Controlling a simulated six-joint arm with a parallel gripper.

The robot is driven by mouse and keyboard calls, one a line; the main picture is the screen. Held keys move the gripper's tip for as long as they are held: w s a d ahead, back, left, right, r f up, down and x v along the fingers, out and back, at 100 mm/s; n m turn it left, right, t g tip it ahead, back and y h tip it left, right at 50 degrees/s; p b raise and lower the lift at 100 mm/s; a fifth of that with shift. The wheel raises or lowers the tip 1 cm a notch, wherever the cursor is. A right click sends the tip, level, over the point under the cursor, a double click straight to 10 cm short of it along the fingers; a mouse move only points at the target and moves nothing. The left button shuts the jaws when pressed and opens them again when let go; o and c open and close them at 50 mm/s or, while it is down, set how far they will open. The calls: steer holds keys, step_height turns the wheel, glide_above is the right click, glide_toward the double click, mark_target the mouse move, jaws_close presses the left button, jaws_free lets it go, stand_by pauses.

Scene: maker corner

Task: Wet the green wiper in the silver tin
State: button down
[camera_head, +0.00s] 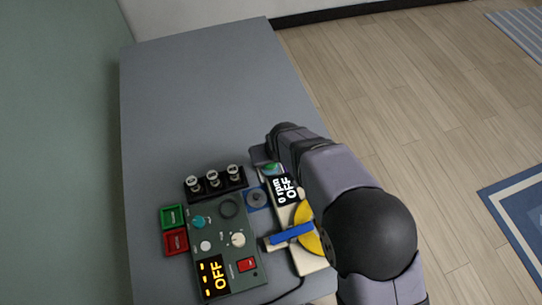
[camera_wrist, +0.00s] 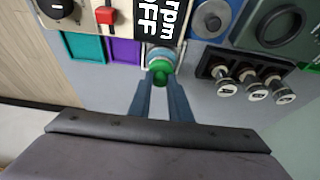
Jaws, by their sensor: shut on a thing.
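My gripper (camera_wrist: 160,84) points down over the bench, with its two fingers on either side of the green wiper (camera_wrist: 160,70). It is shut on the wiper. The wiper also shows as a small green patch beside my wrist in the head view (camera_head: 271,167). A pale silvery round rim with a bluish inside, seemingly the silver tin (camera_wrist: 161,52), shows just beyond the wiper in the wrist view. The wiper overlaps this rim in the picture. I cannot tell whether the wiper is inside it or above it. My arm hides much of this area in the head view.
A black "0 rpm OFF" display (camera_head: 286,189) stands close by. A grey disc on a blue pad (camera_head: 257,199), a green control box (camera_head: 226,243) and a black rack with several capped vials (camera_head: 214,182) are near. Teal (camera_wrist: 84,46) and purple (camera_wrist: 124,51) trays adjoin. The far bench is clear.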

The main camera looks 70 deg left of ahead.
steer(key=shift+d+f+b, duration=0.1)
steer(key=shift+f+b, duration=0.35)
steer(key=shift+f, duration=0.15)
stand_by(1.7)
steer(key=shift+r, duration=0.15)
steer(key=shift+r+p, duration=2.4)
steer(key=shift+r, duration=1.05)
steer(key=shift+w, duration=0.1)
